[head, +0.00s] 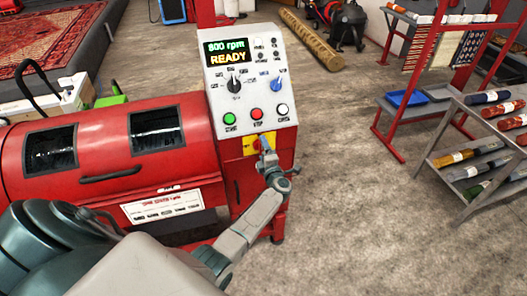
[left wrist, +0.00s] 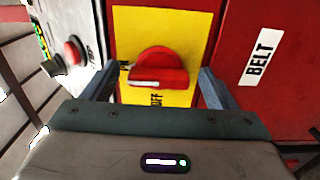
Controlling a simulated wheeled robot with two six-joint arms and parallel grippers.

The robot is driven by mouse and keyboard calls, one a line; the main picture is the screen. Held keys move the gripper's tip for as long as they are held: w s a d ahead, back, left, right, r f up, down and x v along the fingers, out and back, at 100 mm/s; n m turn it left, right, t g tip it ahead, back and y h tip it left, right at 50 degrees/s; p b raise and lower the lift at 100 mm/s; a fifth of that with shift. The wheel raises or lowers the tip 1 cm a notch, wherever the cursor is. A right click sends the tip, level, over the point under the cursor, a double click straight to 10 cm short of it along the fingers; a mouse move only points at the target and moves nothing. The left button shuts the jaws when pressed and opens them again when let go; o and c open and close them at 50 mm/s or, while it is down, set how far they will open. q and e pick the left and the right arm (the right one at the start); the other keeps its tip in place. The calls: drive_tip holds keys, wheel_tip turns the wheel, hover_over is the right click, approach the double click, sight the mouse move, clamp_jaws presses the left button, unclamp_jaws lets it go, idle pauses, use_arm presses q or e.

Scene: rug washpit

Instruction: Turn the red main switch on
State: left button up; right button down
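The red main switch (left wrist: 157,66) is a round red knob on a yellow plate (left wrist: 195,30) in the left wrist view. A white line marks its bar, and lettering that reads OFF shows beside it, partly cut off by my gripper. In the head view the yellow plate (head: 249,147) is low on the control cabinet front, and my gripper covers most of the knob. My left gripper (left wrist: 153,82) is open, with one finger on each side of the knob; it also shows in the head view (head: 265,150). I cannot tell whether the fingers touch the knob. My right gripper is out of view.
The control panel (head: 245,80) above has a display reading 800 rpm READY, dials and green, red and white buttons. The red drum machine (head: 100,150) stands left. A BELT label (left wrist: 263,57) is beside the plate. A shelf (head: 465,170) stands right, with open floor (head: 350,200) between.

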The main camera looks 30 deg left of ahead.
use_arm(q)
drive_tip(key=b+v, duration=0.2)
drive_tip(key=v, duration=0.9)
idle(0.4)
drive_tip(key=s+d+f+m+h, duration=0.2)
drive_tip(key=s+f+m+h, duration=0.35)
drive_tip(key=f, duration=0.55)
drive_tip(key=s+d+f+m+h, duration=0.2)
drive_tip(key=s+f+m, duration=0.55)
drive_tip(key=f, duration=0.35)
drive_tip(key=s+d+f+m+h, duration=0.35)
drive_tip(key=s+f+m, duration=0.3)
drive_tip(key=f, duration=0.45)
drive_tip(key=s+a+f+m+g, duration=0.1)
drive_tip(key=s+f, duration=0.4)
drive_tip(key=s, duration=0.6)
drive_tip(key=s+a+f+m+g+h, duration=0.1)
drive_tip(key=s+f+m+g, duration=0.3)
drive_tip(key=s, duration=0.8)
drive_tip(key=s+a+f+m+g, duration=0.2)
drive_tip(key=s+f+g, duration=0.3)
drive_tip(key=s, duration=0.7)
drive_tip(key=shift+a+f+m+g+h, duration=0.3)
drive_tip(key=shift+f+m+h, duration=0.1)
drive_tip(key=shift+f+m, duration=0.3)
